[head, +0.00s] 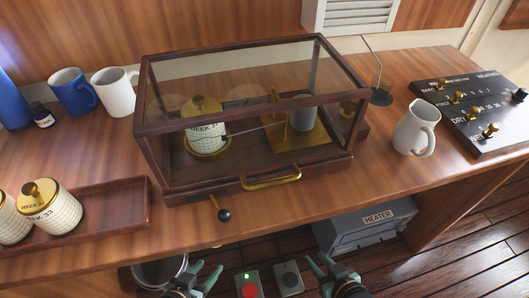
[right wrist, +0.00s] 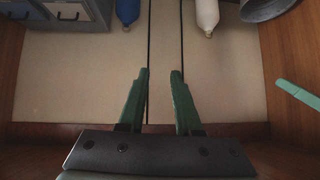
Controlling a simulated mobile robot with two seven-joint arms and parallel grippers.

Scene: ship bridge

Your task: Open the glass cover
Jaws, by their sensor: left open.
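The glass cover (head: 250,113) is a dark wood-framed glass box, sitting shut on its wooden base on the desk in the head view. A brass handle (head: 271,179) is on its front lower edge. Inside are a drum with a paper chart (head: 206,132) and a brass mechanism (head: 300,130), seen through the glass. My left gripper (head: 206,270) is open and empty, in front of the desk's front edge and below the cover. My right gripper (head: 320,262) is open and empty, also in front of the desk, below and right of the handle. It also shows in the right wrist view (right wrist: 160,75).
A tray (head: 110,215) with chart drums (head: 50,207) lies left of the cover. A white jug (head: 416,128) and a switch panel (head: 478,112) stand right. Mugs (head: 73,92) stand back left.

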